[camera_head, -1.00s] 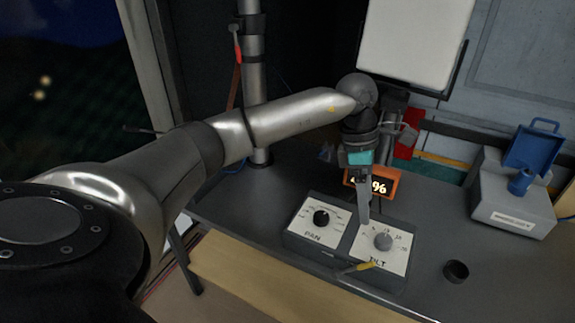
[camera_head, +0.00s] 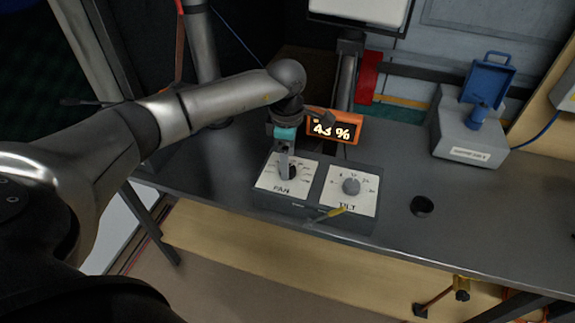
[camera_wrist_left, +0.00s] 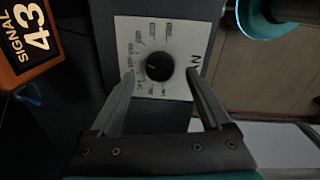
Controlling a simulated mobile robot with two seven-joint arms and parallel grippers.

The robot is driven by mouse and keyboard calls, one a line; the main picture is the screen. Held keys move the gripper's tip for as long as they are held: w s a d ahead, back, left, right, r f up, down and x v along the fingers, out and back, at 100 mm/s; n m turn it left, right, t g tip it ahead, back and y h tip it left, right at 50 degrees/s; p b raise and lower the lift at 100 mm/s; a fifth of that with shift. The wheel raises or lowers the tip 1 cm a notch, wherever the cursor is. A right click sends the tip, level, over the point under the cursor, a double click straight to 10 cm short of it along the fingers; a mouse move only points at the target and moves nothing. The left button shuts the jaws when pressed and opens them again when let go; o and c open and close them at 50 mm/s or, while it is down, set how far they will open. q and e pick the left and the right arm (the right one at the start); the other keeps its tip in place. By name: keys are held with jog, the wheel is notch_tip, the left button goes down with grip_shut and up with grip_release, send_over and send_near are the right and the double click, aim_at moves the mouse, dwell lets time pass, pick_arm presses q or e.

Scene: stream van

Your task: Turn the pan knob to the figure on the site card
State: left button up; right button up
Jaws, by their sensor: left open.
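The pan knob (camera_head: 291,171) is a black round knob on a white dial plate marked PAN, on the left half of a grey control box (camera_head: 318,211). The left wrist view shows the knob (camera_wrist_left: 159,67) from above, with small figures around it too blurred to read. My left gripper (camera_head: 286,174) is open over the pan dial, partly covering it. In the left wrist view its fingertips (camera_wrist_left: 160,72) are on either side of the knob; I cannot tell whether they touch it. I cannot make out a site card. My right gripper is not in view.
An orange signal display (camera_head: 335,130) behind the box reads 43 %.

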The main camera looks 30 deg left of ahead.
pick_arm(q)
jog(key=shift+f, duration=1.2)
grip_shut()
